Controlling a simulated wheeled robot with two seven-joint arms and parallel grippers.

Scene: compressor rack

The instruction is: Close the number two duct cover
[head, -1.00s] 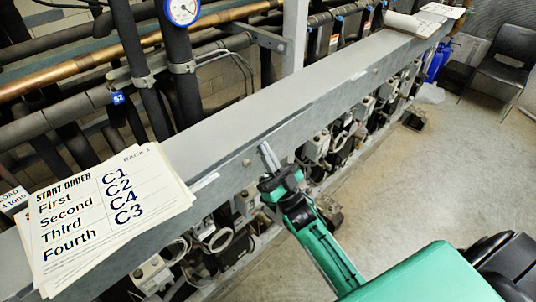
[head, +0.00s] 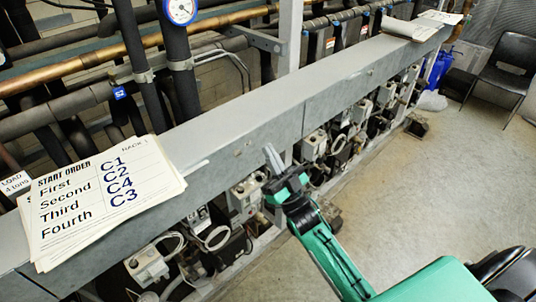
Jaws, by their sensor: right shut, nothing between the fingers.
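A long grey duct with flat cover sections runs from the lower left to the upper right. One cover section (head: 235,118) lies between the paper sheets and a seam; another section (head: 345,78) continues beyond the seam. Their front edges look in line at the seam, and no open gap shows. I cannot read a number on either cover. My right gripper (head: 272,156) is shut and empty, with its fingertips in front of the duct's front face, just left of the seam. I cannot tell whether they touch it. My left gripper is not in view.
Start-order sheets (head: 95,200) lie on the duct's near end; papers (head: 408,27) lie at its far end. Compressor boxes and cables (head: 215,235) crowd below. Floor (head: 420,180) is clear at right; a black chair (head: 507,68) stands beyond.

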